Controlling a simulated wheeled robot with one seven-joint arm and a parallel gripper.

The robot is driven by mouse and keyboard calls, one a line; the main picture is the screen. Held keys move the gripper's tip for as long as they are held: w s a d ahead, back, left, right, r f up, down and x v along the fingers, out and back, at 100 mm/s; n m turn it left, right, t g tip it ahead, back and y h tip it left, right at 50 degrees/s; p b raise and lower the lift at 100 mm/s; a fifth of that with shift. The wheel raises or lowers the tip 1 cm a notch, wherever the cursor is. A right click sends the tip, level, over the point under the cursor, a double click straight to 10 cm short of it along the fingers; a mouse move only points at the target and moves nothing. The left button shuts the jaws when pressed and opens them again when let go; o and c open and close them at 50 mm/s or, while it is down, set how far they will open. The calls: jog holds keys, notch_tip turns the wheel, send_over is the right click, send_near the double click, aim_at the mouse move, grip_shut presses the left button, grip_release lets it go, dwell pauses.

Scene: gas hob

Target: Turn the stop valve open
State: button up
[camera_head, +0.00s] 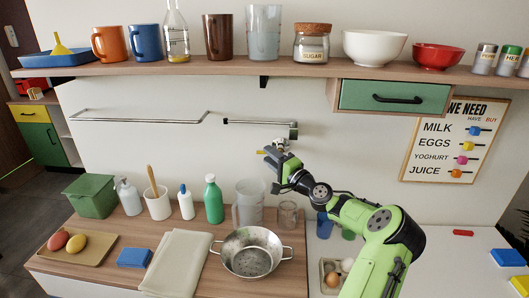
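A thin metal pipe (258,123) runs along the white wall below the shelf. At its right end, a small metal fitting that looks like the stop valve (281,143) shows just above my gripper. My gripper (268,153) is raised to the wall at the end of my green arm, with its fingertips close beside and below this fitting. The gripper partly hides the valve, so its handle position is unclear. I cannot tell whether the fingers touch it, or whether they are open or shut.
A shelf (230,66) with cups and bowls and a green drawer (394,97) hang above. On the counter below stand a colander (250,254), a green bottle (213,200), a clear pitcher (249,203) and a glass jar (288,215).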

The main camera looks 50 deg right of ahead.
jog(key=w, duration=0.3)
jog(key=shift+w+d+r, duration=0.15)
jog(key=shift+r, duration=0.05)
jog(key=shift+c, duration=0.5)
grip_shut()
